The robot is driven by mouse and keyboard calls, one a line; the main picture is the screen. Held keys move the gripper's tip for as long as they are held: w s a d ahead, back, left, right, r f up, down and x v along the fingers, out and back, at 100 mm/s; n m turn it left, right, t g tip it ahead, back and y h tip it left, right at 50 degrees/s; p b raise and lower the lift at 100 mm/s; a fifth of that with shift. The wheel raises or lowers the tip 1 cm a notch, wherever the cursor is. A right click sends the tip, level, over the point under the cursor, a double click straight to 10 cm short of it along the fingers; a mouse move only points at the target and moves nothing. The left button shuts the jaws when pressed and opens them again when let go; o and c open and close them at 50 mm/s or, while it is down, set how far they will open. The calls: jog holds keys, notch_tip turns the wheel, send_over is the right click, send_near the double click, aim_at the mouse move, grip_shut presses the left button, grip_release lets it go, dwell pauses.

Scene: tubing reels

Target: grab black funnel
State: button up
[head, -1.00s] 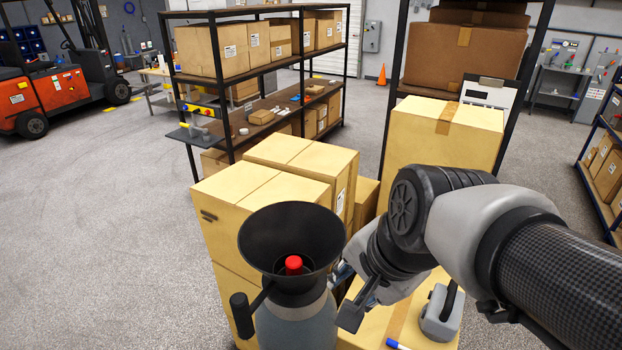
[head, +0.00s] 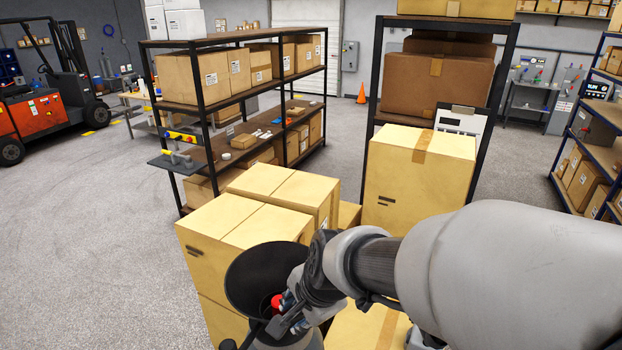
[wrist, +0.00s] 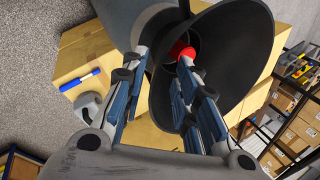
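The black funnel (head: 250,275) sits on top of a grey vessel (head: 262,341) beside the stacked boxes. A red cap (head: 277,303) shows inside its cone. In the wrist view the funnel (wrist: 238,55) opens toward the right, with the red cap (wrist: 180,50) near its throat. My gripper (head: 284,318) is at the funnel's right side in the head view. In the wrist view my gripper (wrist: 164,56) is open. One finger lies over the inside of the cone and the other outside its rim, with the funnel's wall between them. Whether either finger touches it I cannot tell.
Cardboard boxes (head: 240,222) stand close behind the funnel, with a taller box (head: 420,180) to the right. A blue marker (wrist: 80,80) and a grey tool (wrist: 89,106) lie on a box top. Open floor (head: 100,230) lies to the left.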

jog(key=x, duration=0.6)
jog(key=shift+a, duration=0.3)
jog(key=shift+r, duration=0.1)
jog(key=shift+d, duration=0.1)
jog(key=shift+c, duration=0.3)
grip_shut()
